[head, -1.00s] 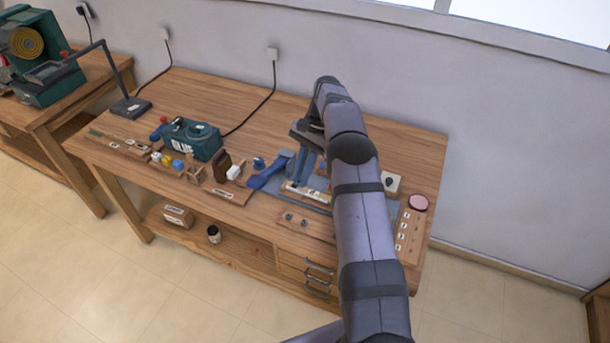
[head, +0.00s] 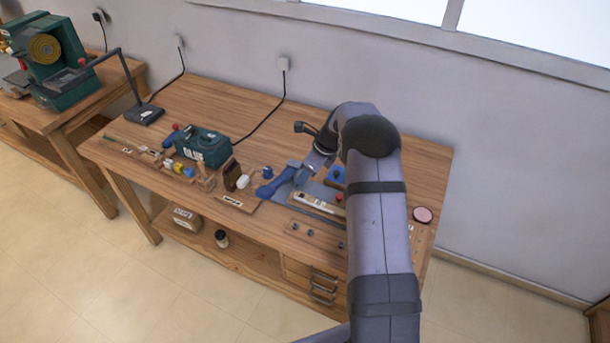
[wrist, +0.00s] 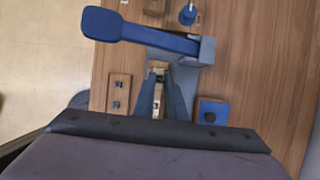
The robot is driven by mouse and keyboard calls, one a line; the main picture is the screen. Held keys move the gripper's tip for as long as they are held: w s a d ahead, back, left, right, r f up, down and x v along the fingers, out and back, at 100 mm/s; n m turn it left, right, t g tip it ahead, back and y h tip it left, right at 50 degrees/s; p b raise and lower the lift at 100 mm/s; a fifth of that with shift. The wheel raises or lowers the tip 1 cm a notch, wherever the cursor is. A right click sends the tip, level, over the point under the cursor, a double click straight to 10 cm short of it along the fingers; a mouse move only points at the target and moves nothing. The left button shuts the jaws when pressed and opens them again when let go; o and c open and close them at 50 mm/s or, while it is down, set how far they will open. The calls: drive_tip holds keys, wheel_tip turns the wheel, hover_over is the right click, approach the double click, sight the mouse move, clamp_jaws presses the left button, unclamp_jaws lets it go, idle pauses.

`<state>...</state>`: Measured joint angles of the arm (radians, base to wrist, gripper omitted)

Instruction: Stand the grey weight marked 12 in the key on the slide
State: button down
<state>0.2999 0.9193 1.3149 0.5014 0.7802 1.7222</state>
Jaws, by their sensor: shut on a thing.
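My gripper (head: 302,178) is over the left part of the slide (head: 335,216), a grey-blue bed on the bench. In the wrist view its two grey fingers (wrist: 163,75) are closed around a small dark grey piece (wrist: 160,77), seemingly a weight; its mark cannot be read. The pale wooden key (head: 320,203) lies along the slide and shows below the fingers in the wrist view (wrist: 157,98). I cannot tell whether the piece touches the key. A blue lever (head: 270,190) with a grey block (wrist: 205,50) stands close to the fingers.
A wooden board (head: 318,238) with several small grey weights lies in front of the slide. A blue piece (head: 337,175) on wood is behind it, and a red piece (head: 339,198) is at its right. The green machine (head: 203,147) stands left.

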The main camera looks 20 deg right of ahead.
drive_tip(key=shift+f, duration=0.15)
drive_tip(key=shift+f+b, duration=2.25)
drive_tip(key=shift+f, duration=0.1)
drive_tip(key=shift+p, duration=0.55)
drive_tip(key=shift+f+b, duration=0.3)
drive_tip(key=shift+f, duration=0.65)
idle(1.7)
drive_tip(key=c, duration=1.3)
unclamp_jaws()
drive_tip(key=shift+r, duration=0.1)
wheel_tip(320, 180, up, 7)
drive_tip(key=p, duration=0.6)
